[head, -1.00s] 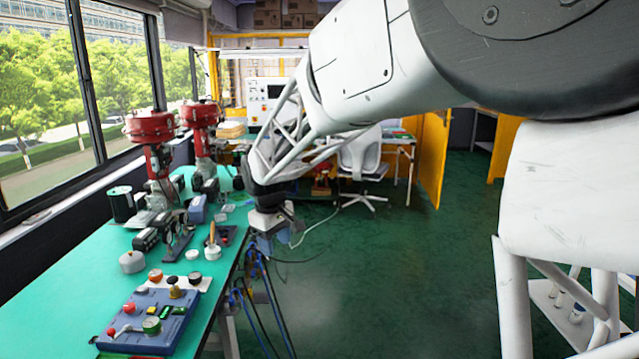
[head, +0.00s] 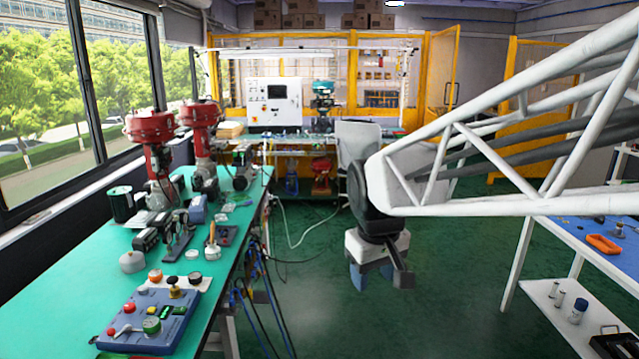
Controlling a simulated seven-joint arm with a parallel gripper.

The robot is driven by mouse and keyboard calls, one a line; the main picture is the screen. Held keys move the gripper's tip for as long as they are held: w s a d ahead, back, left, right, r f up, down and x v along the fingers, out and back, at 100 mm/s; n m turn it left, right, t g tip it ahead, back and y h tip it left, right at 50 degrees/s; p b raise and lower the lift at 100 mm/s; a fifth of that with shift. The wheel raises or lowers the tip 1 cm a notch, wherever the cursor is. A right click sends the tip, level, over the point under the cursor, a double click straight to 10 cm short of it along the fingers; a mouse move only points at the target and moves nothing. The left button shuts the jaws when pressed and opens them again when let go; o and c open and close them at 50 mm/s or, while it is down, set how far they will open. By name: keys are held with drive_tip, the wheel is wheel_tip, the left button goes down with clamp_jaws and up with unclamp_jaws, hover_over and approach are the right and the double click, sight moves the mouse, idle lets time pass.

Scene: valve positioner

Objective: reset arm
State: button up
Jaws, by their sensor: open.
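My gripper (head: 381,281) hangs at the end of my white lattice arm, right of centre in the head view. It points down over the green floor, clear of both tables. Its two fingers stand apart, a bluish one on the left and a dark one on the right. I see nothing between them. The arm reaches in from the right edge of the view.
A teal bench (head: 72,272) on the left holds red valve actuators (head: 152,128), a blue control box (head: 150,318) and small parts. A blue-topped table (head: 590,240) stands at right. A chair (head: 357,150) stands behind my gripper. Open floor (head: 330,325) lies between the tables.

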drive_tip(key=s+d+f+m, duration=0.2)
drive_tip(key=s+d, duration=0.2)
drive_tip(key=s, duration=0.5)
drive_tip(key=s+d+f+m+t, duration=0.1)
drive_tip(key=s+d, duration=0.3)
drive_tip(key=s, duration=0.5)
drive_tip(key=shift+d+f+m, duration=0.4)
drive_tip(key=shift+f+m, duration=0.3)
drive_tip(key=shift+m, duration=0.2)
